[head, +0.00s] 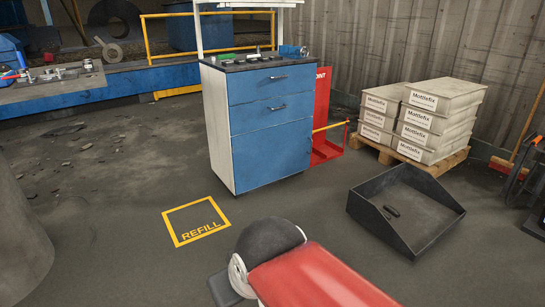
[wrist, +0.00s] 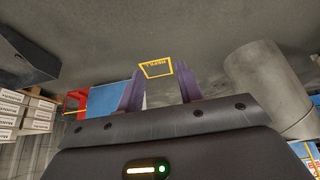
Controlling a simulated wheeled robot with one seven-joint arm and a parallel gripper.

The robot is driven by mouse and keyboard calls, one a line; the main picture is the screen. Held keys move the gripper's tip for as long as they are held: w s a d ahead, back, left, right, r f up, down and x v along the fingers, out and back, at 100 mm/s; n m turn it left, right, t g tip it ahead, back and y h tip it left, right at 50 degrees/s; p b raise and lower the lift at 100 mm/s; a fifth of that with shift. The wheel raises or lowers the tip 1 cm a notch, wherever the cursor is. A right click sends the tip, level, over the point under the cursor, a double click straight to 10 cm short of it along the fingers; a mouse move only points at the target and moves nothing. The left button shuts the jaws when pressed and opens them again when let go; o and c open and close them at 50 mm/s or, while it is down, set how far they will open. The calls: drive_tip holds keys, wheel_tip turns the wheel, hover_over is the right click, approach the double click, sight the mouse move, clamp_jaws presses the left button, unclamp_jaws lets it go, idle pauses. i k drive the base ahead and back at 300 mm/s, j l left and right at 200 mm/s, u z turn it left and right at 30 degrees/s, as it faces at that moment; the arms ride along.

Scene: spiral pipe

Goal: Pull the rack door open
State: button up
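No rack door can be made out for certain in either view. The nearest likeness is a blue-fronted cabinet (head: 262,130) in the head view, with two handled drawers and a plain lower panel, all closed. Part of its blue front shows in the wrist view (wrist: 104,99), which is upside down. My gripper (wrist: 161,80) is open in the wrist view, its two purple fingers apart with nothing between them. It is well away from the cabinet. In the head view only my red arm shows, at the bottom; the fingers are not visible there.
A yellow REFILL square (head: 197,220) marks the floor before the cabinet. A dark open tray (head: 440,240) lies at the right. Boxes (head: 432,122) are stacked on a pallet (head: 425,167). A red stand (head: 320,112) is beside the cabinet. A grey cylinder (head: 20,240) stands at left.

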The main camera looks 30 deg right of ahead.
sight(263, 156)
drive_tip(key=i+l+z, duration=0.15)
drive_tip(key=i+l, duration=0.35)
drive_tip(key=i+l+z, duration=0.1)
drive_tip(key=i+l, duration=0.4)
drive_tip(key=i+l+z, duration=0.15)
drive_tip(key=i+l, duration=0.4)
drive_tip(key=i+l+z, duration=0.15)
drive_tip(key=i+l, duration=0.25)
drive_tip(key=i, duration=0.15)
drive_tip(key=i+l+z, duration=0.1)
drive_tip(key=i+l, duration=0.2)
drive_tip(key=i, duration=0.25)
